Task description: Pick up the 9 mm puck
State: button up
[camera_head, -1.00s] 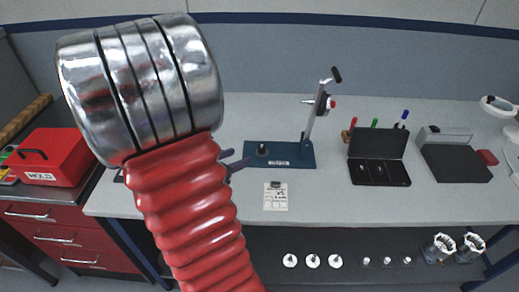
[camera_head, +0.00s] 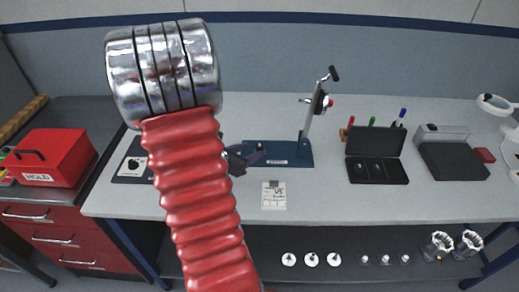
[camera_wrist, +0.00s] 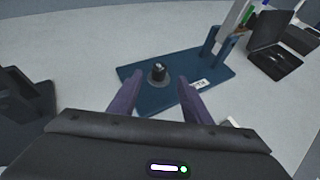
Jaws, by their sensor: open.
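My gripper (camera_wrist: 159,82) is open, with its two purple fingers pointing at the blue base plate of the stand. A small dark cylindrical piece (camera_wrist: 160,70) stands on a round seat on that base plate (camera_wrist: 150,98), just beyond and between the fingertips, apart from both. I cannot read a size on it, so I cannot tell whether it is the 9 mm puck. In the head view my gripper (camera_head: 246,155) is at the left part of the blue base plate (camera_head: 295,155) and hides the piece. A black open case (camera_head: 392,178) holds small dark pieces.
The stand's upright (camera_head: 310,118) rises at the right of the base plate. A white printed card (camera_head: 274,201) lies in front. A red HOLD box (camera_head: 50,155) is at the left; a dark grey block (camera_head: 452,160) is at the right. Bench between card and case is clear.

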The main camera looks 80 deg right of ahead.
aim_at(257, 148)
jog(key=shift+x, duration=2.6)
jog(key=shift+r, duration=0.1)
jog(key=shift+c, duration=0.4)
grip_shut()
